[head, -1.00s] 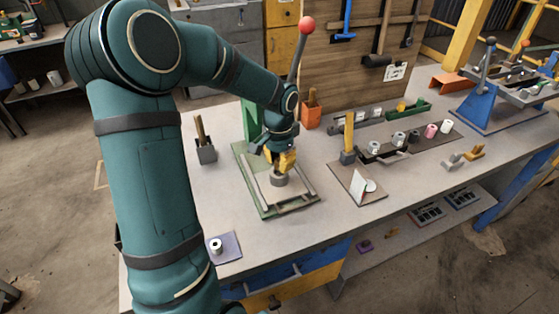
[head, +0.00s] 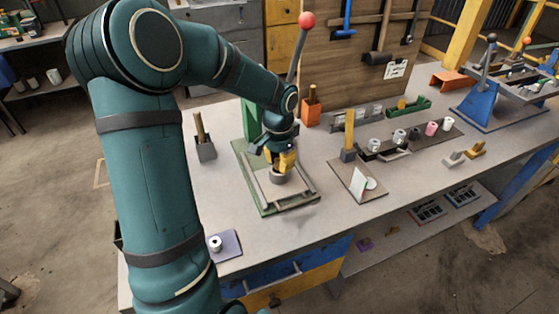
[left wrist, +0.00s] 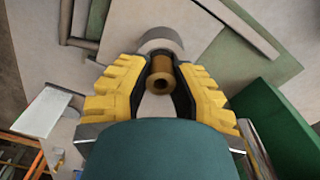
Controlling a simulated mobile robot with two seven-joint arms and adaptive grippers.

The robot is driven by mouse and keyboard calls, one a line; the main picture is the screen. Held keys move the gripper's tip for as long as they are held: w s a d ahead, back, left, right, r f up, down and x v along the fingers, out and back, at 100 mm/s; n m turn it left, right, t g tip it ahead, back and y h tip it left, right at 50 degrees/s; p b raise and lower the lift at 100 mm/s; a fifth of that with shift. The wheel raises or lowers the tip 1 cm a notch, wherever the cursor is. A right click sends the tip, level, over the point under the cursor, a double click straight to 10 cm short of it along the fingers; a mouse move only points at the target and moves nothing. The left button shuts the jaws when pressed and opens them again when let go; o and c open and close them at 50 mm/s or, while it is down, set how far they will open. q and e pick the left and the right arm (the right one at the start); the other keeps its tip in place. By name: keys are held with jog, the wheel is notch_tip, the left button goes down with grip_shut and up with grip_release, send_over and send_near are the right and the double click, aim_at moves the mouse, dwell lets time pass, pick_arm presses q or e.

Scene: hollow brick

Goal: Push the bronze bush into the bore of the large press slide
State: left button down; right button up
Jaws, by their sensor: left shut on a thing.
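My left gripper (head: 284,161) has yellow fingers and points down over the green press base. Just below the fingers stands a grey round part (head: 278,178) on the press plate, which I take for the large press slide. It also shows in the left wrist view (left wrist: 160,36), partly behind the bush and fingers. Its bore is hidden, and I cannot tell whether the bush touches it. My right gripper is not in view.
The press lever with a red knob (head: 306,20) rises behind the gripper. A wooden-handled tool stands in a grey holder (head: 206,150) to the left. A purple pad (head: 230,246) with a white roll lies in front. Bench parts stand to the right; the front right bench is clear.

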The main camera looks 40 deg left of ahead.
pick_arm(q)
jog(key=shift+f+b, duration=0.45)
jog(key=shift+f, duration=0.25)
